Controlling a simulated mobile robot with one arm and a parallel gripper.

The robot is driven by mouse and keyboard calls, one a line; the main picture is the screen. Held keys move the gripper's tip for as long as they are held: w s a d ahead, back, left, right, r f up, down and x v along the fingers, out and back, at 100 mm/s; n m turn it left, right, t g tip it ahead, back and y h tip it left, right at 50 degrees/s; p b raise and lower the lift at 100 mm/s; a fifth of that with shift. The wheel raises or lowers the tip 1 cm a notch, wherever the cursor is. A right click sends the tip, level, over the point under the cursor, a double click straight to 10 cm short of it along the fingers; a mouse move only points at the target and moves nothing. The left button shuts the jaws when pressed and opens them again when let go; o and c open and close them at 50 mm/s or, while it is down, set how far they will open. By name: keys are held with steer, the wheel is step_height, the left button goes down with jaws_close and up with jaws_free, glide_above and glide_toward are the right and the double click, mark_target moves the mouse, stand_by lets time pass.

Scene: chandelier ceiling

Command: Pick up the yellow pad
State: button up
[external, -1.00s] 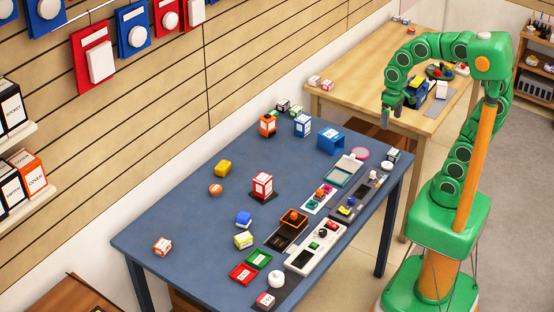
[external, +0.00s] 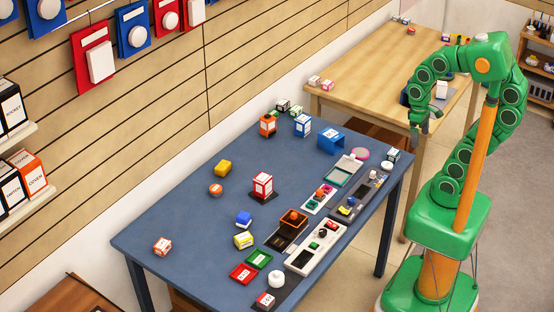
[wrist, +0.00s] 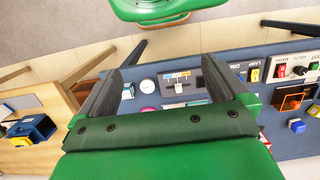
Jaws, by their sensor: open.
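Several yellow things show, and I cannot tell for sure which is the pad. A yellow and white box (external: 243,240) sits near a blue and white one. A small yellow piece (external: 345,211) lies on the dark strip along the table's right edge; a yellow piece (wrist: 255,74) also shows on a panel in the wrist view. My gripper (external: 418,124) is open and empty, in the air beyond the blue table's right edge. Its two fingers (wrist: 160,68) stand wide apart in the wrist view.
The blue table (external: 180,230) holds a red and white box (external: 263,184), a blue bin (external: 331,139), coloured trays and a white control panel (external: 315,248). A wooden table (external: 365,65) stands behind. The blue table's left half is mostly bare.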

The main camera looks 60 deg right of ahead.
steer(key=w+a+r+t, duration=0.1)
steer(key=w, duration=1)
steer(key=w+a+r+t, duration=0.1)
steer(key=w+r, duration=0.1)
steer(key=w, duration=0.8)
steer(key=n+t, duration=0.2)
steer(key=t, duration=0.2)
glide_above(223, 165)
steer(key=s, duration=0.3)
step_height(223, 165, down, 22)
steer(key=shift+y, duration=0.3)
steer(key=shift+w+d+x, duration=0.15)
steer(key=shift+x, duration=1.75)
steer(key=shift+w+d+x, duration=0.1)
steer(key=shift+d+x, duration=0.05)
steer(key=shift+x, duration=1.8)
steer(key=shift+r, duration=0.1)
steer(key=shift+c, duration=0.3)
